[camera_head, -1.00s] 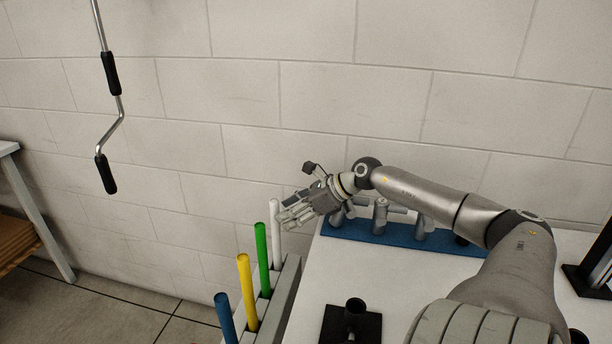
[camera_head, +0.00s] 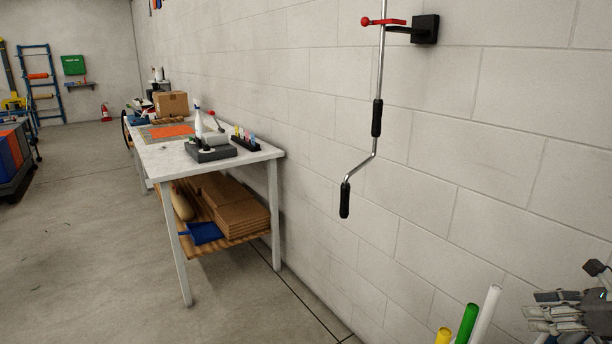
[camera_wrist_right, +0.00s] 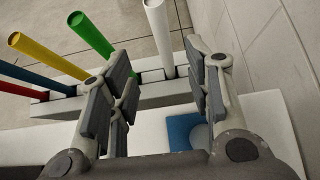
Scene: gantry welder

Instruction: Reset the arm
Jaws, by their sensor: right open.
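My right gripper (camera_head: 537,312) shows at the lower right edge of the head view, grey with jointed fingers. In the right wrist view its fingers (camera_wrist_right: 160,60) are spread apart with nothing between their pads. A white rod (camera_head: 485,314) stands just left of the gripper, apart from it; it also shows beyond the fingers in the wrist view (camera_wrist_right: 159,38). Most of my right arm is outside the head view. My left gripper is not in view.
A green rod (camera_head: 466,324) and a yellow rod (camera_head: 443,336) stand beside the white one; a blue rod (camera_wrist_right: 35,78) is in the wrist view. A crank handle (camera_head: 376,118) hangs along the block wall (camera_head: 450,150). A workbench (camera_head: 165,158) stands left, with open floor (camera_head: 90,230) beside it.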

